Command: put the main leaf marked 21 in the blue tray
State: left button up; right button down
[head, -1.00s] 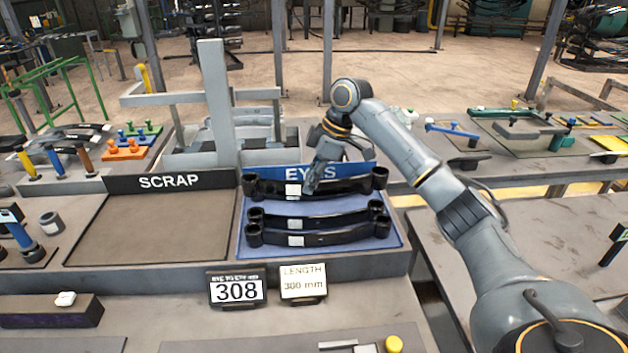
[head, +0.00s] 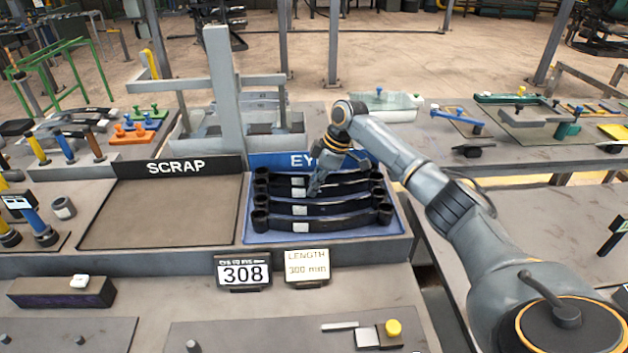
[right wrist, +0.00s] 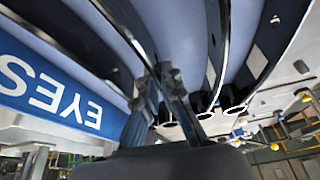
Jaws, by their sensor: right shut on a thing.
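The blue tray (head: 395,229) with the EYES sign holds several dark, curved leaves with rolled eyes and white labels. Numbers on the labels are too small to read. My right gripper (head: 314,190) points down into the tray and is shut on a main leaf (head: 345,189), near its middle. This leaf lies level among the others, towards the back of the row; I cannot tell whether it touches the tray floor. In the right wrist view the gripper fingers (right wrist: 163,78) are close together against the leaves. My left gripper is not in view.
The SCRAP tray (head: 160,212) to the left is empty. A grey upright post and rack (head: 220,90) stand behind the trays. The cards reading 308 (head: 243,272) and LENGTH 300 mm (head: 307,268) stand in front. A dark block (head: 62,292) lies at front left.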

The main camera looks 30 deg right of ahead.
jog(key=shift+w+r, duration=0.1)
jog(key=shift+r, duration=0.05)
jog(key=c, duration=1.8)
grip_release()
jog(key=shift+f, duration=0.2)
jog(key=o, duration=0.3)
jog(key=shift+s+a+r, duration=0.1)
jog(key=shift+s, duration=0.1)
jog(key=shift+r, duration=0.35)
jog(key=b+v, duration=0.2)
jog(key=v, duration=0.9)
jog(key=shift+d+r, duration=0.2)
jog(key=shift+f, duration=0.1)
